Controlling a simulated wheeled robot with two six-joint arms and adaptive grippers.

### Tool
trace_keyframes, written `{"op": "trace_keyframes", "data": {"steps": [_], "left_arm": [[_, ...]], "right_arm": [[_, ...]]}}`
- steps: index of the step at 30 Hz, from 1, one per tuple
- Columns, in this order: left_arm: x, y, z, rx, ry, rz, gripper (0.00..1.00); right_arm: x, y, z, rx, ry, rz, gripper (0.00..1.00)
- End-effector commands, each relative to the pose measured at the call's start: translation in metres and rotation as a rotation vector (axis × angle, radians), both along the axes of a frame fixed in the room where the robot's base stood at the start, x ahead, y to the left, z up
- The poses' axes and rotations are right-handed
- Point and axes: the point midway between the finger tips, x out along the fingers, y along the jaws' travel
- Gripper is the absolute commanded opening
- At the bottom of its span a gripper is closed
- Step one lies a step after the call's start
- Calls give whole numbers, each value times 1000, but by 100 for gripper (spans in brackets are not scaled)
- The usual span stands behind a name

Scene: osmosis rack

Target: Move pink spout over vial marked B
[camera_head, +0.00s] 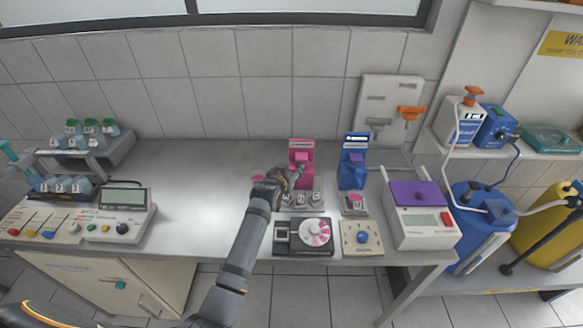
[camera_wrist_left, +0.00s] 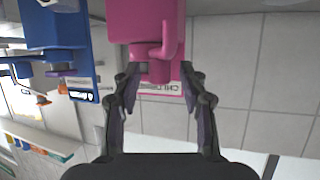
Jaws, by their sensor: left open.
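The pink dispenser (camera_head: 302,150) stands at the back of the bench with its spout on the front. In the left wrist view, which is upside down, the pink body (camera_wrist_left: 128,22) and its rounded spout part (camera_wrist_left: 167,48) fill the top centre. My left gripper (camera_head: 296,174) is open at the dispenser's front. In the wrist view its two fingers (camera_wrist_left: 160,80) stand either side of the lower pink part; contact cannot be told. Several small labelled vials or holders (camera_head: 301,199) sit in front of the dispenser, partly hidden by my gripper; I cannot read which is B. My right gripper is out of view.
A blue dispenser (camera_head: 353,165) stands close on the right, with a small holder (camera_head: 354,203) before it. A dial device (camera_head: 303,236) and a knob box (camera_head: 361,238) lie in front. A purple-lidded machine (camera_head: 420,215) is farther right.

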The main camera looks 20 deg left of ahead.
Motion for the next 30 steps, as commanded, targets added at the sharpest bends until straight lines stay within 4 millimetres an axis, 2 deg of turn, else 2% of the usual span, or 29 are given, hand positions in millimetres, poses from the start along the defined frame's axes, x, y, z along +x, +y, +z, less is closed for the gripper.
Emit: {"op": "trace_keyframes", "data": {"steps": [8, 18, 30], "left_arm": [[2, 0, -2, 0, 1, 0, 43], [2, 0, -2, 0, 2, 0, 0], [2, 0, -2, -1, 2, 3, 0]], "right_arm": [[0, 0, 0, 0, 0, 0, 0], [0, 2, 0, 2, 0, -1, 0], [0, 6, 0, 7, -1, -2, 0]]}}
